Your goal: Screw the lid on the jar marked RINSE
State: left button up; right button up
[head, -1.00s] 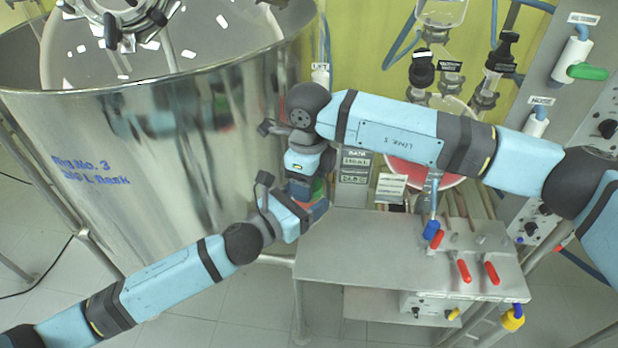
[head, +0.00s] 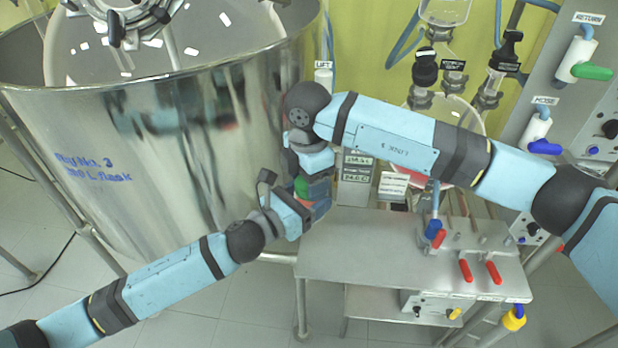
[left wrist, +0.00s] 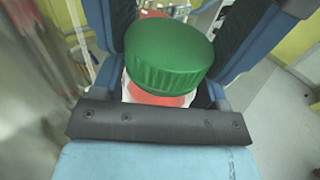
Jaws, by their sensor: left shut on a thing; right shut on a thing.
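A ribbed green lid (left wrist: 168,55) sits over the mouth of a clear jar (left wrist: 160,97) with red showing through its wall. The lid also shows as a small green patch in the head view (head: 301,187). My right gripper (head: 310,172) is directly above, pointing down and shut on the lid. I cannot read the jar's marking or tell whether the lid is fully seated.
A large steel vessel (head: 165,180) stands close on the left. A steel bench (head: 350,260) with red-handled valves (head: 466,270) lies below right. Behind are a display post (head: 356,180), glassware and a hose panel (head: 575,100). The bench's front left is clear.

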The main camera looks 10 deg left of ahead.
jog(key=shift+m, duration=0.7)
jog(key=o, duration=0.9)
jog(key=shift+r, duration=2.25)
jog(key=shift+c, duration=0.5)
